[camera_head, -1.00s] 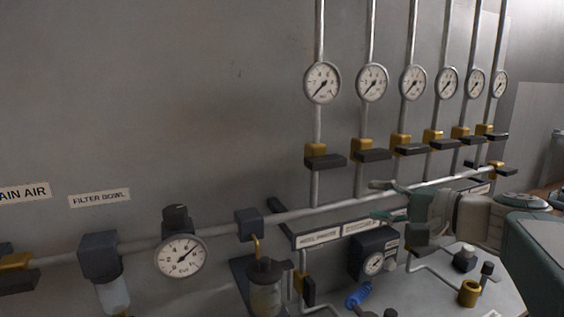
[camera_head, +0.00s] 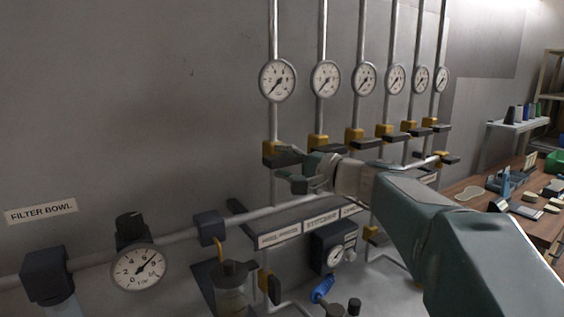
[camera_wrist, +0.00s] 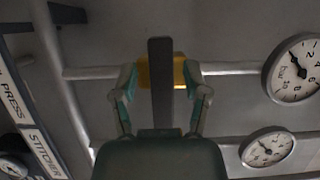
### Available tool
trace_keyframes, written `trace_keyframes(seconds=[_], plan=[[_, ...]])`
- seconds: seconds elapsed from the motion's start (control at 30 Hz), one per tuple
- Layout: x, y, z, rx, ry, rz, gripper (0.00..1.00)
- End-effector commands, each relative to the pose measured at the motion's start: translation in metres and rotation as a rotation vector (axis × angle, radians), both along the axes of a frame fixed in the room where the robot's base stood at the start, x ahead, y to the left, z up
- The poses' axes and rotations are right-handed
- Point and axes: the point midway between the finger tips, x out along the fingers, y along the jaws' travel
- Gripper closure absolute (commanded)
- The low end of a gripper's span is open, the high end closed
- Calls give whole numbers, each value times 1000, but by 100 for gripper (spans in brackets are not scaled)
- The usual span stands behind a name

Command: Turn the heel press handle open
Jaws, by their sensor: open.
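The leftmost valve in the row has a brass body (camera_head: 269,147) and a dark bar handle (camera_head: 284,158) lying crosswise to its vertical pipe. The label below it in the wrist view reads "PRESS" (camera_wrist: 13,98); its first word is cut off. My gripper (camera_head: 297,172) is beside this valve, in front of the wall. In the wrist view my gripper (camera_wrist: 160,82) is open, with one finger on each side of the dark handle (camera_wrist: 161,75) and brass body (camera_wrist: 182,72). I cannot tell whether the fingers touch them. The handle's near end is hidden behind the gripper's body.
Several similar valves and gauges (camera_head: 325,78) continue to the right. A sloping main pipe (camera_head: 180,236) and a label rail (camera_head: 322,226) run below. A workbench (camera_head: 478,192) with small items stands at far right.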

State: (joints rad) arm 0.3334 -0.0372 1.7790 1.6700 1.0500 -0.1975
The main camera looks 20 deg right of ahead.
Motion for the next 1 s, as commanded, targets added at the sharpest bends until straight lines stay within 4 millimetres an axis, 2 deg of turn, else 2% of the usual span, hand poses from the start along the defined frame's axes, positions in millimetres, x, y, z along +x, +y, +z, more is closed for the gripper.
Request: trace_keyframes(seconds=[0.27, 0.37, 0.4, 0.43, 0.77, 1.0], plan=[[2, -1, 0, 1, 0, -1, 40], [2, 1, 0, 0, 0, -1, 80], [1, 1, 0, 0, 0, -1, 98], [1, 1, 0, 0, 0, -1, 100], [1, 2, -1, -12, -1, 1, 100], [1, 3, -1, -96, -28, 2, 100]])
